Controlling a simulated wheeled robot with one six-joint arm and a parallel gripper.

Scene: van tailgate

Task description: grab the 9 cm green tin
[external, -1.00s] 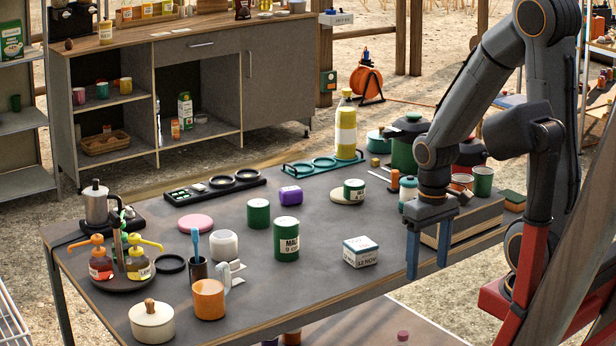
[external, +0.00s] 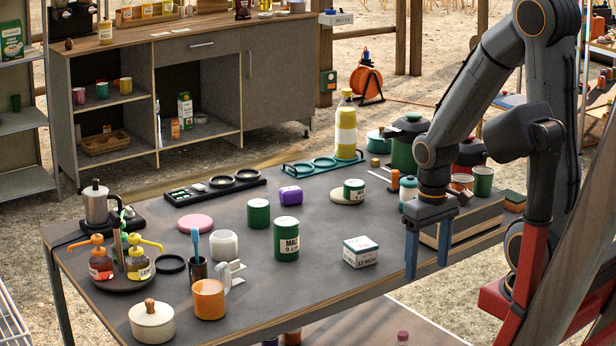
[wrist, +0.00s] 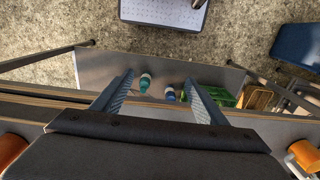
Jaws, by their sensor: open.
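A green tin (external: 286,240) with a white label reading roughly "MAL… 9 c…" stands upright near the middle of the table. A smaller green tin (external: 258,214) stands behind it to the left. Another green tin (external: 354,190) with a white label sits on a pale round coaster further back. My gripper (external: 428,256) points down at the table's right front edge, well right of the labelled tin and apart from it. Its fingers are apart with nothing between them, as the wrist view (wrist: 158,88) also shows. No green tin is recognisable in the wrist view.
A white box (external: 360,251) stands between the labelled tin and my gripper. A purple item (external: 291,195), an orange mug (external: 209,299) and a white cup (external: 224,244) stand around the tins. The table's front centre is clear. Small bottles and a green crate (wrist: 218,97) lie below my gripper.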

